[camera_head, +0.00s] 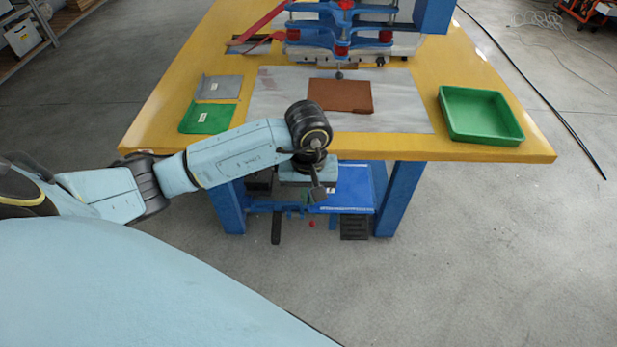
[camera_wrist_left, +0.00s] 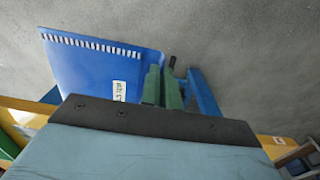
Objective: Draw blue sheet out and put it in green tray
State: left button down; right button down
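The green tray (camera_head: 481,138) stands empty on the right of the yellow table. A flat blue panel (camera_head: 352,187) lies low under the table's front; it also shows in the left wrist view (camera_wrist_left: 82,68) with a white-striped edge and a label. I cannot tell whether it is a shelf or the blue sheet; no other blue sheet is plain to see. My left gripper (camera_head: 317,190) hangs in front of the table edge, over the panel in the head view. In the left wrist view two narrow greenish parts stand close together; their opening is unclear. My right gripper is out of view.
On the yellow table (camera_head: 160,128) lie a brown sheet (camera_head: 341,95) on a pale mat (camera_head: 270,112), a green sheet (camera_head: 205,119) and a grey sheet (camera_head: 219,87). A blue and red machine (camera_head: 345,30) stands at the back. Blue table legs (camera_head: 402,190) flank the space below.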

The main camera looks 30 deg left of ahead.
pick_arm(q)
jog(key=shift+s+d+p, duration=0.15)
jog(key=shift+s+d, duration=0.35)
jog(key=shift+s, duration=0.35)
jog(key=shift+s+d+p, duration=0.2)
jog(key=shift+s+d, duration=0.3)
jog(key=shift+s, duration=0.3)
jog(key=shift+s+d+p, duration=0.15)
jog(key=shift+s+d, duration=0.35)
jog(key=shift+s, duration=0.35)
